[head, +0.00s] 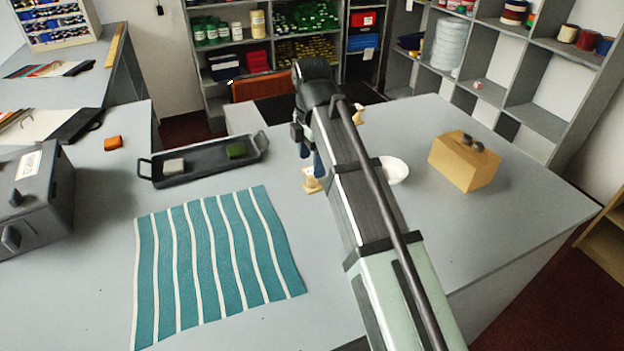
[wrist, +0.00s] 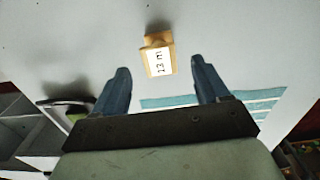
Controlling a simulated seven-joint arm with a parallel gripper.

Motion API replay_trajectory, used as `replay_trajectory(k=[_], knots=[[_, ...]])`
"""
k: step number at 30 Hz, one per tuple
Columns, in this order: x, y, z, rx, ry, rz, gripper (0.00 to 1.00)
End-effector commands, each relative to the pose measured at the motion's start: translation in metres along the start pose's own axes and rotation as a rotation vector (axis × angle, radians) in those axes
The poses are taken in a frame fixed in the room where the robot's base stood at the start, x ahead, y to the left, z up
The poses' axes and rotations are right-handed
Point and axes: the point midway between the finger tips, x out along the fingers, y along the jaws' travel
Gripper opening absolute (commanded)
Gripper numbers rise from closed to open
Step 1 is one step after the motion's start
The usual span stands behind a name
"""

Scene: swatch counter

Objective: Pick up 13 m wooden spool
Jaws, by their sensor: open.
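The wooden spool (wrist: 157,58) shows in the wrist view just beyond and between my fingertips, with a white label reading "13 m". In the head view the spool (head: 312,183) stands on the grey counter, partly hidden behind my arm. My gripper (wrist: 160,82) is open with its two blue fingers spread and nothing between them. In the head view my gripper (head: 310,158) is over the counter close to the spool, mostly hidden by my arm.
A white bowl (head: 395,170) is just right of my arm. A tan box (head: 463,163) stands further right. A dark tray (head: 205,173) holds a grey and a green block. A teal striped cloth (head: 215,262) lies in front. A grey machine (head: 35,205) sits left.

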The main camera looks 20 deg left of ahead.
Motion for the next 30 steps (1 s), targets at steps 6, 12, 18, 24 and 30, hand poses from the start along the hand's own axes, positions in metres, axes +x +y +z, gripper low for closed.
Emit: replay_trajectory(k=[6, 12, 18, 24, 30], knots=[[0.013, -0.001, 0.0, 0.002, 0.0, 0.0, 0.74], [0.04, -0.001, 0.001, 0.003, 0.0, 0.0, 0.74], [0.061, 0.0, 0.001, 0.003, -0.001, 0.001, 0.74], [0.063, 0.0, 0.001, 0.004, -0.001, 0.002, 0.74], [0.063, 0.0, 0.001, 0.004, -0.001, 0.002, 0.61]])
